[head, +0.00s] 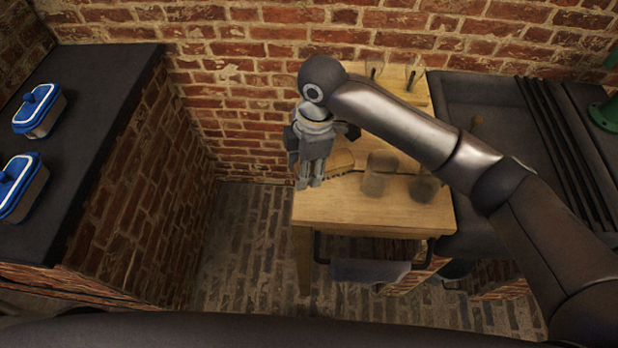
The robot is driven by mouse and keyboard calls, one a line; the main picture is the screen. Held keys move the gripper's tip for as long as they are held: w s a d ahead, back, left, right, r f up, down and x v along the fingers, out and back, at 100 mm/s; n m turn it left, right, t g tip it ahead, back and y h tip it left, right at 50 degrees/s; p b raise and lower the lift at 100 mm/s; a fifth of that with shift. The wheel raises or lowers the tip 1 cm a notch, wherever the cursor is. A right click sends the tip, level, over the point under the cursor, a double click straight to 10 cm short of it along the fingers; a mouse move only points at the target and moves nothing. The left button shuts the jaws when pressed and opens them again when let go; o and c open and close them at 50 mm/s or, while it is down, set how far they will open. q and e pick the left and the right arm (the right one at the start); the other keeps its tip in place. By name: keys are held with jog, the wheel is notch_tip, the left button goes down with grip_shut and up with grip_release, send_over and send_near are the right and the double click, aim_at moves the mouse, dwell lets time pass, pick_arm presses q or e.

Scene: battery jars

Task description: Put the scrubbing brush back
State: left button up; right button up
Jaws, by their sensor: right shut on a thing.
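My right gripper (309,182) hangs pointing down over the left part of the wooden table (330,212). Its fingers are shut. A tan wooden piece with a dark, rough lower edge, which looks like the scrubbing brush (342,162), shows just right of the fingers. The gripper appears shut on it; the fingers hide the grip itself, and I cannot tell whether the brush touches the table. My left gripper is not in view.
Two see-through jars (374,184) (423,187) stand right of the brush. A dark sink with a ridged drainboard (545,125) and a green fitting (604,113) lie to the right. A cloth (368,271) hangs below the table. Blue-lidded containers (39,110) sit on the left counter (95,85).

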aim_at(312, 166)
jog(key=shift+f, duration=2.45)
jog(key=shift+f, duration=0.1)
jog(key=o, duration=1.4)
jog(key=shift+c, duration=0.2)
jog(key=r, duration=0.4)
jog(key=d+r+b, duration=0.1)
jog(key=r, duration=0.7)
jog(key=shift+w+d+r, duration=0.1)
jog(key=shift+w+d, duration=0.15)
jog(key=shift+w, duration=0.05)
